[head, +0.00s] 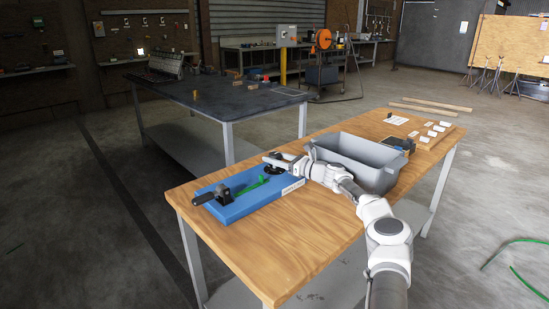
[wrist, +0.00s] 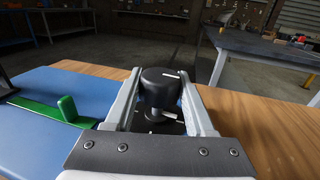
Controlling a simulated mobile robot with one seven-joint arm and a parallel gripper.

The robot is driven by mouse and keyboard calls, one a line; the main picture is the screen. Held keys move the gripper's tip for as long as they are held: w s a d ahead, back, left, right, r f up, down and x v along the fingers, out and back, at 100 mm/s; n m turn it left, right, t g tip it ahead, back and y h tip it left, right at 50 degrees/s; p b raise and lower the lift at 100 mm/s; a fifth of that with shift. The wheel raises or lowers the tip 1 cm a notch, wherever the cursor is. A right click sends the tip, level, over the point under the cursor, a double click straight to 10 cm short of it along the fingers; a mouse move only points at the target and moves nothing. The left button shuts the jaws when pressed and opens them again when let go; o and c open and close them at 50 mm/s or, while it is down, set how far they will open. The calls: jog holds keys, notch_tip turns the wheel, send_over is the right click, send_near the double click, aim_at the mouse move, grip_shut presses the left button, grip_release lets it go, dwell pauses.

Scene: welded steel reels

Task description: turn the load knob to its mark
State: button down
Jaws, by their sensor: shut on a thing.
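The load knob (wrist: 161,84) is a black round knob with a white line on its top, standing on the blue panel (wrist: 40,90). My gripper (wrist: 160,100) has one finger on each side of it and is shut on it. A white stripe shows below the knob's head, and small white marks show on the dark base around its foot. I cannot tell for sure which is the target mark. In the head view my gripper (head: 276,160) is at the far right end of the blue panel (head: 235,207) and largely hides the knob.
A green slider (wrist: 68,108) stands left of my gripper. A black-handled lever (head: 208,197) sits at the panel's left end. A grey bin (head: 356,160) stands just right of my wrist on the wooden table (head: 265,245). The table's front is clear.

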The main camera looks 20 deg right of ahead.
dwell(0.5)
jog(key=shift+c, duration=1.2)
grip_release()
jog(key=shift+m+t+h, duration=0.4)
jog(key=shift+m+h, duration=0.1)
jog(key=shift+h, duration=0.2)
